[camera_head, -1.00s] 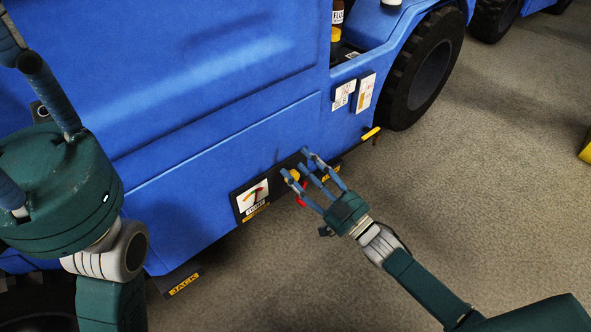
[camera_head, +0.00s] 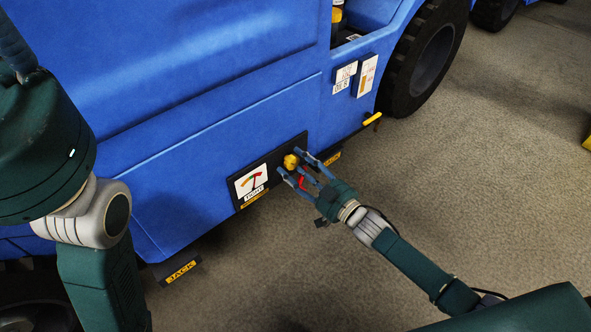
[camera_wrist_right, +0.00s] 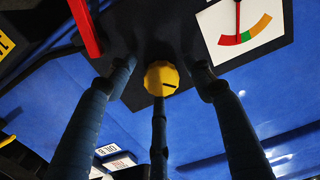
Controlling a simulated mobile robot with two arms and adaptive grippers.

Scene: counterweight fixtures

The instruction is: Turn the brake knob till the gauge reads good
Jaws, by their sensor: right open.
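The yellow brake knob (camera_head: 291,161) sits on a dark panel (camera_head: 262,166) low on the blue vehicle. In the right wrist view the knob (camera_wrist_right: 161,78) shows a dark mark on its face. The gauge (camera_head: 251,182) is left of the knob; its label appears to read TIGHT. In the wrist view the gauge (camera_wrist_right: 245,30) appears upside down, its needle toward the red band. My right gripper (camera_head: 294,163) is open, its blue fingers spread around the knob; contact cannot be told. My left gripper (camera_head: 15,45) is partly cut off at the upper left.
A red lever (camera_head: 302,183) is beneath the right fingers, also near them in the wrist view (camera_wrist_right: 84,26). A yellow handle (camera_head: 372,119) sticks out farther right. JACK labels (camera_head: 181,271) mark the lower edge. The wheel (camera_head: 425,62) is at right; open floor lies in front.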

